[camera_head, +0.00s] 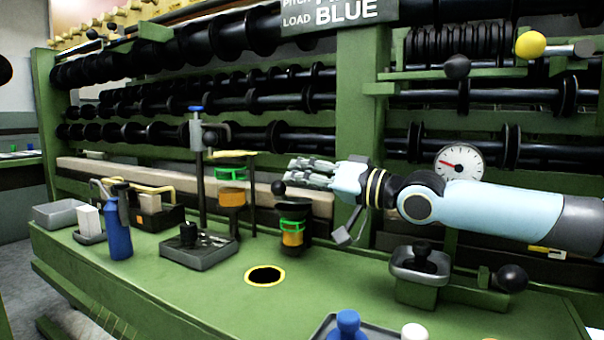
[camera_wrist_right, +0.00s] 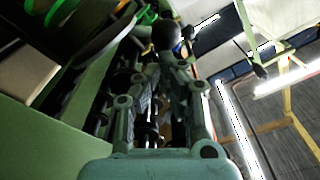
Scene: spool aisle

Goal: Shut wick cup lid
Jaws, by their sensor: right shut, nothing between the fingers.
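An amber cup in a green ring cage (camera_head: 293,232) stands upright near the back of the green bench, and looks like the wick cup. A black ball knob (camera_head: 278,188) shows just above it to the left, below my fingertips. I cannot tell clearly how its lid sits. My right gripper (camera_head: 292,173) reaches in from the right above the cup, shut and empty, apart from the cage. In the right wrist view, a black ball (camera_wrist_right: 165,36) shows just beyond my fingers, and bright green rings (camera_wrist_right: 62,12) show at upper left. My left gripper is out of view.
A taller amber cylinder (camera_head: 231,198) stands left of the cup. A grey tray (camera_head: 200,256) with a black knob, a blue bottle (camera_head: 118,228) and a yellow-rimmed hole (camera_head: 265,275) lie further left and front. A grey dish (camera_head: 420,266) stands below my right arm.

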